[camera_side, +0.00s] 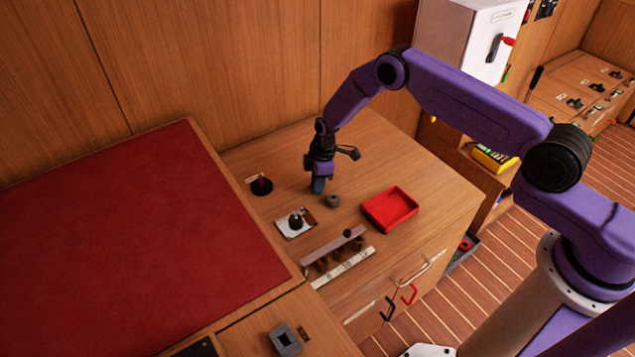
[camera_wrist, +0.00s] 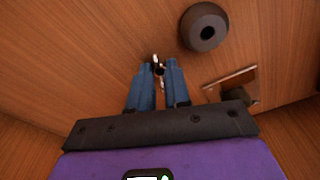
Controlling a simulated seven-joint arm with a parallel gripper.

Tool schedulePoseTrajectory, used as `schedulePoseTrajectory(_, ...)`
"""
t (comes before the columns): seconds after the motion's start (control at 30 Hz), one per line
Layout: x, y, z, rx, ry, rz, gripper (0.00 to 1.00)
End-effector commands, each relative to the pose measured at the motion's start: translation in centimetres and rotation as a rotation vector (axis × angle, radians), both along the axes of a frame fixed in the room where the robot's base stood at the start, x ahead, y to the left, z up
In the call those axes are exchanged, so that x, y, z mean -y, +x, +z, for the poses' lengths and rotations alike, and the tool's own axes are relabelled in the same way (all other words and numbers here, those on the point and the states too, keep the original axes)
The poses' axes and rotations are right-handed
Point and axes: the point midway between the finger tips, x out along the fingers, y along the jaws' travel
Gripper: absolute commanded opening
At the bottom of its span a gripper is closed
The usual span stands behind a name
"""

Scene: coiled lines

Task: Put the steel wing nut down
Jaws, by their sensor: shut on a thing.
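The steel wing nut (camera_wrist: 158,69) is a small shiny metal piece between the tips of my gripper in the wrist view. My gripper (camera_wrist: 158,72) has two blue fingers and is shut on the nut. In the side view my gripper (camera_side: 318,188) points down over the wooden worktop, and the nut is too small to make out there. I cannot tell whether the nut touches the wood or hangs just above it.
A dark round piece with a hole (camera_side: 333,201) stands close beside my gripper; it also shows in the wrist view (camera_wrist: 204,27). A red tray (camera_side: 390,208) is to the right. A white plate with a black knob (camera_side: 296,222) and a black round base (camera_side: 262,186) are to the left.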

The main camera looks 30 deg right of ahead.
Motion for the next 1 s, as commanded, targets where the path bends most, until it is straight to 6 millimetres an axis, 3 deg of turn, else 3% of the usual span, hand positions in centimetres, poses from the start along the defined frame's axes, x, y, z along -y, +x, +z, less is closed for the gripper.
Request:
schedulePoseTrajectory(0.33,0.0,0.0,-0.3,-0.001,0.000,0.000,0.00)
schedulePoseTrajectory(0.37,0.0,0.0,-0.3,-0.001,0.000,0.000,0.27)
schedulePoseTrajectory(0.4,0.0,0.0,-0.3,-0.001,0.000,0.000,0.40)
schedulePoseTrajectory(0.43,0.0,0.0,-0.3,0.000,0.000,0.000,0.43)
schedulePoseTrajectory(0.77,0.0,0.0,0.0,0.000,0.000,0.000,0.43)
schedulePoseTrajectory(1.0,0.2,0.0,2.5,0.001,0.001,0.000,0.43)
